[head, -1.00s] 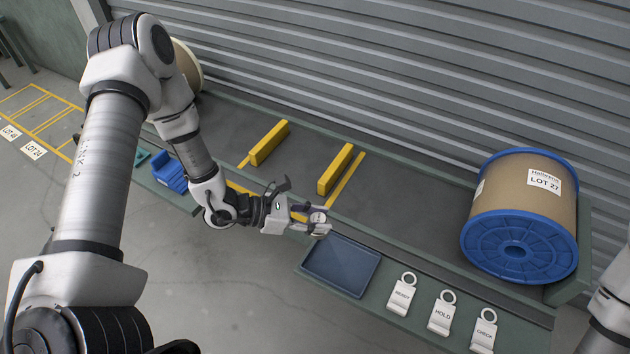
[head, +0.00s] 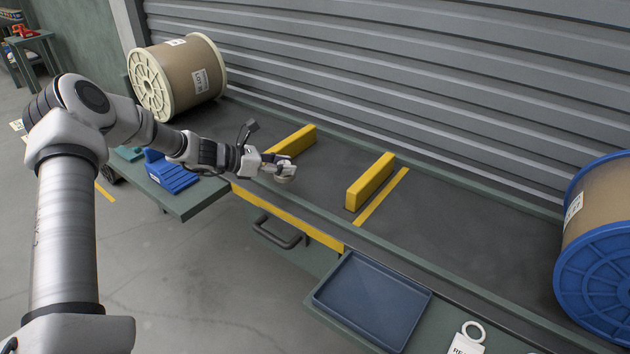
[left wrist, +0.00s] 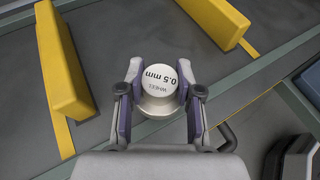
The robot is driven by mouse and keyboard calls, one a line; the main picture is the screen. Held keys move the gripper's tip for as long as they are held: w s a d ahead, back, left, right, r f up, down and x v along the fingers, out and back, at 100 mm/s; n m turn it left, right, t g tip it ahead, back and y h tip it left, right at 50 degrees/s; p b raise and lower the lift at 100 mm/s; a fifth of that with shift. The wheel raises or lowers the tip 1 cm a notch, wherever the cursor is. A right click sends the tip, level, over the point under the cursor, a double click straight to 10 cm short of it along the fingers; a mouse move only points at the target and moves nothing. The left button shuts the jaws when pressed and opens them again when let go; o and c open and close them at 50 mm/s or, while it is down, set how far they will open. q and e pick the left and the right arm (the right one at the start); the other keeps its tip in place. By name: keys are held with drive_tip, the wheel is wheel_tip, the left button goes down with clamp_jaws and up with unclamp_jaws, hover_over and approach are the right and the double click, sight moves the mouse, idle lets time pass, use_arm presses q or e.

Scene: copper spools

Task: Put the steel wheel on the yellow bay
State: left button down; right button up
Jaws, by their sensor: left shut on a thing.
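The steel wheel (left wrist: 158,88) is a small pale disc with a top label reading "0.5 mm WHEEL". My left gripper (left wrist: 158,92) is shut on it, with one finger on each side. In the head view the wheel (head: 285,178) hangs from my left gripper (head: 279,168) near the front of the bench. The yellow bay (head: 327,172) is grey bench top between two yellow blocks, with a yellow strip along its front edge. The wheel is by the bay's left front part, close to the left block (head: 300,140). Its height above the surface is hard to tell. My right gripper is out of view.
The right yellow block (head: 370,182) has a yellow line beside it. A cream-flanged spool (head: 205,75) stands at the left, a blue-flanged spool (head: 597,270) at the right.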

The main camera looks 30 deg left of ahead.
use_arm(q)
drive_tip(key=b, duration=0.3)
hover_over(311, 178)
drive_tip(key=shift+f, duration=0.55)
wheel_tip(311, 178, down, 3)
drive_tip(key=shift+f+b, duration=0.15)
drive_tip(key=shift+b, duration=0.55)
drive_tip(key=shift+f, duration=0.1)
drive_tip(key=shift+r, duration=0.2)
drive_tip(key=shift+f, duration=0.2)
drive_tip(key=c, duration=0.8)
unclamp_jaws()
drive_tip(key=shift+o, duration=0.2)
